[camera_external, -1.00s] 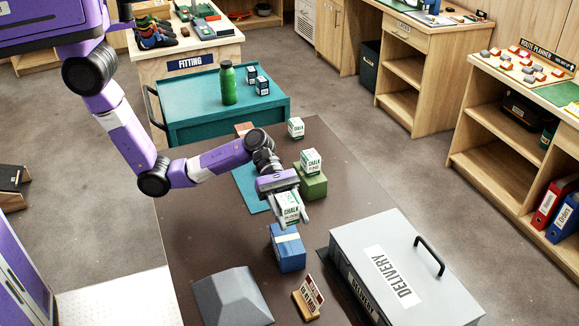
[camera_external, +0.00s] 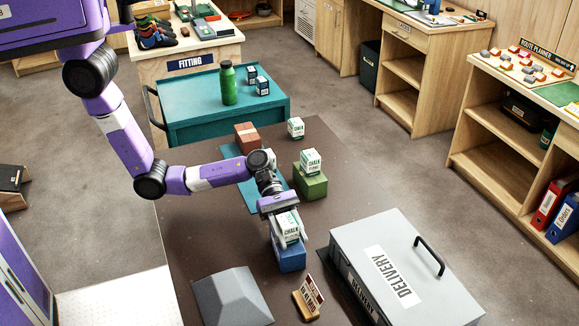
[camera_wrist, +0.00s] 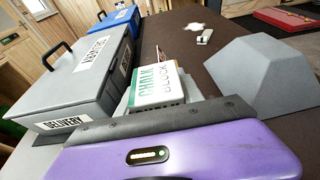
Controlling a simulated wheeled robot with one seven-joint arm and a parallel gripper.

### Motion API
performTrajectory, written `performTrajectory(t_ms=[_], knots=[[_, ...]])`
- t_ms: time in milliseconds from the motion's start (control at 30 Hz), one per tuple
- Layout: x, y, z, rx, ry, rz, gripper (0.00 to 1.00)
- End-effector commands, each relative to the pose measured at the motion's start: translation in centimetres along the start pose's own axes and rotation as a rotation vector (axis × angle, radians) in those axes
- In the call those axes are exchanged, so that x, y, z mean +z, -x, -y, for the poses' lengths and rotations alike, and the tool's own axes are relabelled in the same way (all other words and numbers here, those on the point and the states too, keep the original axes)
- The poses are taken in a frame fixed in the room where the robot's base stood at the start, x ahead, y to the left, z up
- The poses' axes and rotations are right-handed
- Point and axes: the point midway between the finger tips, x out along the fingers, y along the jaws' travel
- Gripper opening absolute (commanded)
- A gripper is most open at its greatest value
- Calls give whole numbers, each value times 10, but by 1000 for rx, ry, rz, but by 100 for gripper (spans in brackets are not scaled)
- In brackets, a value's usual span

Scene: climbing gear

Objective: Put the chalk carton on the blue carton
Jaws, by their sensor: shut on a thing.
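My gripper (camera_external: 290,236) is shut on a white and green chalk carton (camera_external: 289,226), holding it upright between its fingers. The carton also shows in the wrist view (camera_wrist: 157,86), above my purple gripper body. The blue carton (camera_external: 289,260) stands on the brown table directly below the held carton in the external view. The chalk carton's lower edge overlaps the blue carton's top there; I cannot tell whether they touch. The blue carton is hidden in the wrist view.
Another chalk carton (camera_external: 310,161) sits on a green box (camera_external: 311,187); one more (camera_external: 296,128) stands behind. A red-brown block (camera_external: 247,136) is at the back. The grey delivery case (camera_external: 410,275), a small sign (camera_external: 309,298) and a grey wedge-like block (camera_external: 231,298) stand near.

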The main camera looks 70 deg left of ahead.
Motion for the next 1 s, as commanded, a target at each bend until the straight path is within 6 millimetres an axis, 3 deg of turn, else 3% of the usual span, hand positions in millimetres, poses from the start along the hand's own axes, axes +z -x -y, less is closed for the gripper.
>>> performTrajectory(t_ms=[33,67,133,167,567,1000], knots=[[-1,0,0,0,1,0,0],[-1,0,0,0,0,0,49],[-1,0,0,0,0,0,63],[-1,0,0,0,0,0,65],[1,4,0,1,2,0,65],[1,85,-1,4,1,1,65]])
